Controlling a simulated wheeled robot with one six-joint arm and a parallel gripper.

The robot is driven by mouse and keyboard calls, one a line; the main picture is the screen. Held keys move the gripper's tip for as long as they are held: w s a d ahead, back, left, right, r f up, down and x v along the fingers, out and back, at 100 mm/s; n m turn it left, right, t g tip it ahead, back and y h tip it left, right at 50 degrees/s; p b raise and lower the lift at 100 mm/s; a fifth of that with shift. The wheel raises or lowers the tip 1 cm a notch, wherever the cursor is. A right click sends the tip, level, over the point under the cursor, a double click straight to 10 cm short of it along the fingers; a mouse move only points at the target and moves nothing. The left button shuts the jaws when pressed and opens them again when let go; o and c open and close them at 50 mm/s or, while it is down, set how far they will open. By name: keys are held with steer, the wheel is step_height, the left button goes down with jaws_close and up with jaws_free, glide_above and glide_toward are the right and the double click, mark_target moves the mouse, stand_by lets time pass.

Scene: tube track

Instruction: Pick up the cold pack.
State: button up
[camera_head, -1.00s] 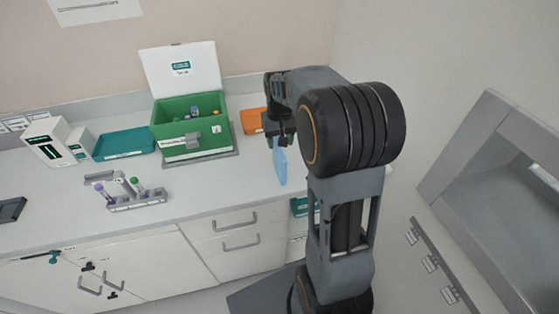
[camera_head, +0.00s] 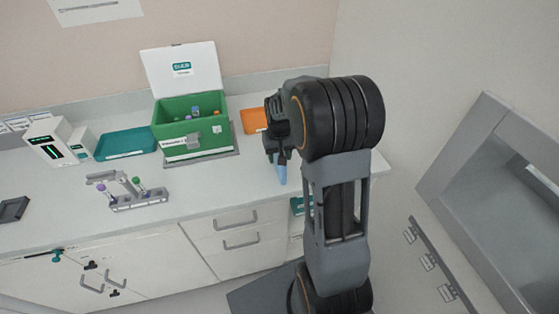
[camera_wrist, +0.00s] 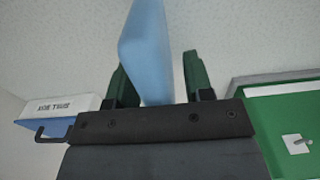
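The cold pack (camera_head: 281,175) is a light blue slab, upright near the right end of the counter, its upper part hidden behind my gripper. In the wrist view the cold pack (camera_wrist: 146,45) stands between the two dark green fingers. My gripper (camera_head: 282,158) points down over it from above. In the wrist view my gripper (camera_wrist: 160,78) has its fingers spread either side of the pack, with a visible gap on the right; contact on the left is unclear.
A green box (camera_head: 190,133) with an open white lid stands left of the gripper, with an orange tray (camera_head: 254,121) behind. A teal tray (camera_head: 125,143) and a grey tube rack (camera_head: 138,201) lie further left. A grey-framed opening (camera_head: 500,190) is at right.

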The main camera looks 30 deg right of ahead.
jaws_close()
steer(key=shift+r, duration=0.1)
stand_by(0.3)
